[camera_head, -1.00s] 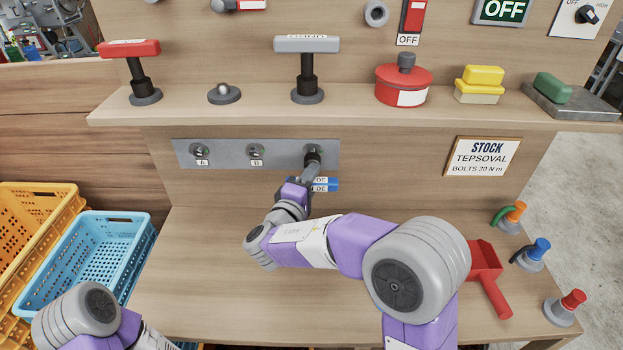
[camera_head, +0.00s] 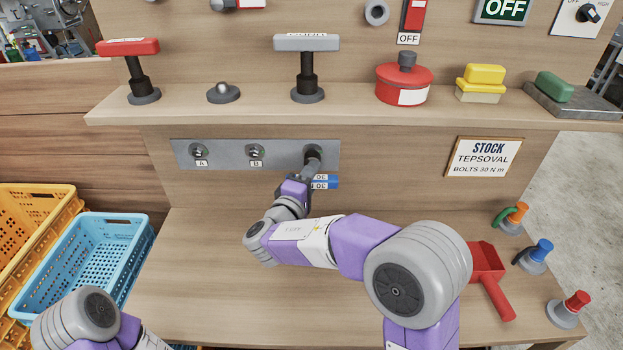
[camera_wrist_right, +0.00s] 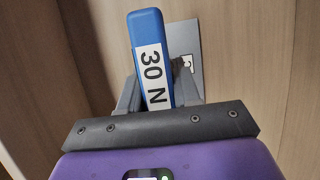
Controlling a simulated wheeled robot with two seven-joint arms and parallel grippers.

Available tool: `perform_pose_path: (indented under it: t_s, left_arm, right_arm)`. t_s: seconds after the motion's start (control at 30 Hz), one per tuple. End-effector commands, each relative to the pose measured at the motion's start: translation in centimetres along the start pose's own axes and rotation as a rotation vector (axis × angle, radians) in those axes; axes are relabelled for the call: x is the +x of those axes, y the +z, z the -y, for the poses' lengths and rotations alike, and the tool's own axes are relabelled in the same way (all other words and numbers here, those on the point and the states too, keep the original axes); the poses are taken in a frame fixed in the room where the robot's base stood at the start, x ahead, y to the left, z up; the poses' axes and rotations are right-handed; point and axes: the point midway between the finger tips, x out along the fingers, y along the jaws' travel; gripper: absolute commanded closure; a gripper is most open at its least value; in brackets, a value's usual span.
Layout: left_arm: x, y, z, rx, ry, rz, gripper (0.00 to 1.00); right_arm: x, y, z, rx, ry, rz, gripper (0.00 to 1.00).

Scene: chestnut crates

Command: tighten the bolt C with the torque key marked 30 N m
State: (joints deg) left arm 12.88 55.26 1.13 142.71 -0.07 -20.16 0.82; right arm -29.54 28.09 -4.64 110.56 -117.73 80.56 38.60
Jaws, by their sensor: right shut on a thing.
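The blue torque key (camera_head: 331,183), labelled "30 N" in the wrist view (camera_wrist_right: 149,30), is in my right gripper (camera_head: 307,180). The gripper is shut on its handle, with a finger on each side in the wrist view (camera_wrist_right: 158,88). The key's dark shaft (camera_head: 313,160) reaches up to the right-hand position on the grey bolt plate (camera_head: 228,153). Bolts A (camera_head: 199,151) and B (camera_head: 255,151) are bare. My left gripper is out of view.
A red-handled tool (camera_head: 128,47) and a grey-handled tool (camera_head: 307,43) stand on the shelf above. A sign (camera_head: 483,157) reads "BOLTS 30 N m". A red scoop (camera_head: 487,262) lies on the bench at right. Blue (camera_head: 95,225) and orange crates (camera_head: 30,215) are at left.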

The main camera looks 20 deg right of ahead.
Motion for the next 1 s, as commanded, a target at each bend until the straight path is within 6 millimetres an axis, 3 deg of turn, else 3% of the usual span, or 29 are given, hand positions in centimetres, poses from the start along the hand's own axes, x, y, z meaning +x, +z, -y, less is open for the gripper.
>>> perform_pose_path:
  t_s: [0.6, 1.0]
  left_arm:
    - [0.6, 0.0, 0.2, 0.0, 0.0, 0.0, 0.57]
    - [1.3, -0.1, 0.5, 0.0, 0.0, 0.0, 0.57]
  right_arm:
    - [1.8, -0.7, -0.1, 0.001, 0.003, 0.001, 1.0]
    - [1.7, -0.7, 0.1, 0.042, -0.014, 0.0, 1.0]
